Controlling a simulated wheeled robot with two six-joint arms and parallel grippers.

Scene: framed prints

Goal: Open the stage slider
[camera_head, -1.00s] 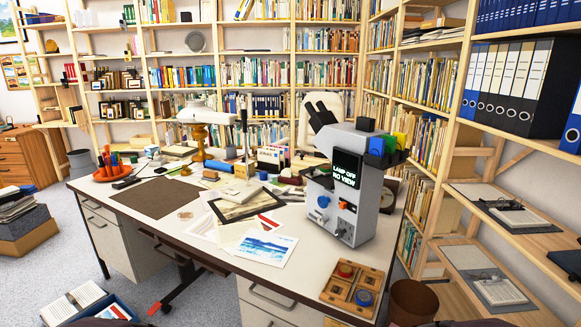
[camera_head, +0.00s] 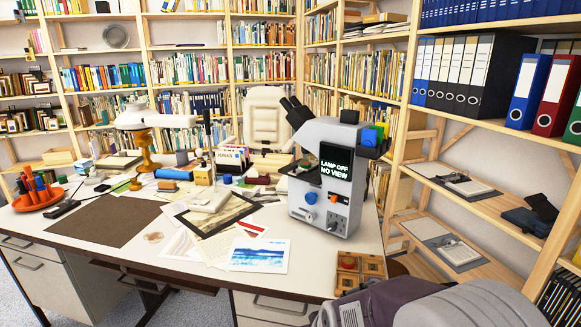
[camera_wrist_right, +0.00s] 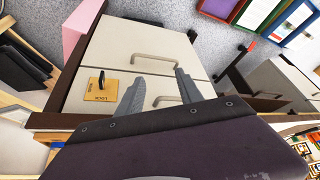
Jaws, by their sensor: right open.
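A grey microscope (camera_head: 308,180) stands upright on the right part of the desk. Its dark screen (camera_head: 336,162) reads "LAMP OFF NO VIEW". I cannot tell which part is the stage slider. My right arm comes in at the lower right of the head view, well apart from the microscope. In the right wrist view my right gripper (camera_wrist_right: 156,66) is open and empty, its fingers before pale desk drawers. My left gripper is out of view.
A wooden tray (camera_head: 347,281) lies at the desk's front right, partly hidden by my right arm. Prints (camera_head: 259,254) lie left of the microscope. Shelves (camera_head: 475,203) stand to the right. A yellow "LOCK" plate (camera_wrist_right: 102,97) with a black piece is on a drawer unit.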

